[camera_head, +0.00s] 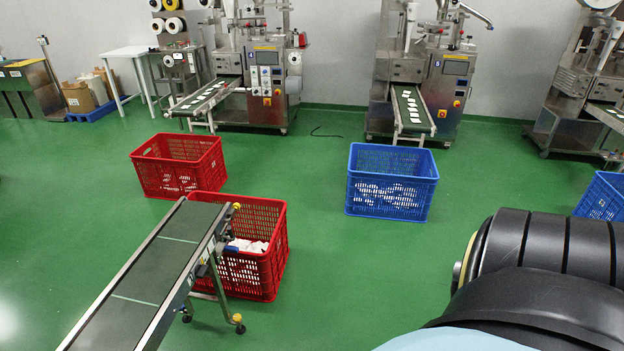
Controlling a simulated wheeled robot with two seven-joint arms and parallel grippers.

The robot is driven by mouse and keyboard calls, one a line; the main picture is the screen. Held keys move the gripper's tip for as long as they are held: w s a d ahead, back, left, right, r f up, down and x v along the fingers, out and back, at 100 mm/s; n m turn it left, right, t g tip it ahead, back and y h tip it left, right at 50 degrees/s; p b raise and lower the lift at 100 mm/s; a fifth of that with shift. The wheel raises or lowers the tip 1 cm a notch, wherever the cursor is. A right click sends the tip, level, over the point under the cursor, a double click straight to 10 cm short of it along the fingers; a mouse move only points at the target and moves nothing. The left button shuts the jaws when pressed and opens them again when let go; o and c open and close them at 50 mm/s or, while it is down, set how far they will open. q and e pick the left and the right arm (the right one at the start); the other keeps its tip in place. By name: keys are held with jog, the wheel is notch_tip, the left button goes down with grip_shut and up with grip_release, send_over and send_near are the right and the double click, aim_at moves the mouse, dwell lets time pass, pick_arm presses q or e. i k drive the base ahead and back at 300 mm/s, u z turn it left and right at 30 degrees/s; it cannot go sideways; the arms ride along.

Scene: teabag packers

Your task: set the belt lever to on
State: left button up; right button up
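A dark green conveyor belt (150,268) on a metal frame runs from the bottom left up to the middle left. A small dark fitting (201,270) sits on the right side of its frame. It is too small to tell whether this is the belt lever or how it is set. A large black rounded part fills the lower right and appears to be my own arm. Neither of my grippers is in view.
A red crate (266,275) with white packets stands against the belt's right side; another red crate (150,172) is behind. A blue crate (388,207) stands right of centre, another blue crate (603,195) at the right edge. Packing machines (265,75) line the wall. Green floor between is clear.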

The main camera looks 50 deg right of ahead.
aim_at(230, 237)
jog(key=z, duration=1.35)
jog(key=i, duration=0.2)
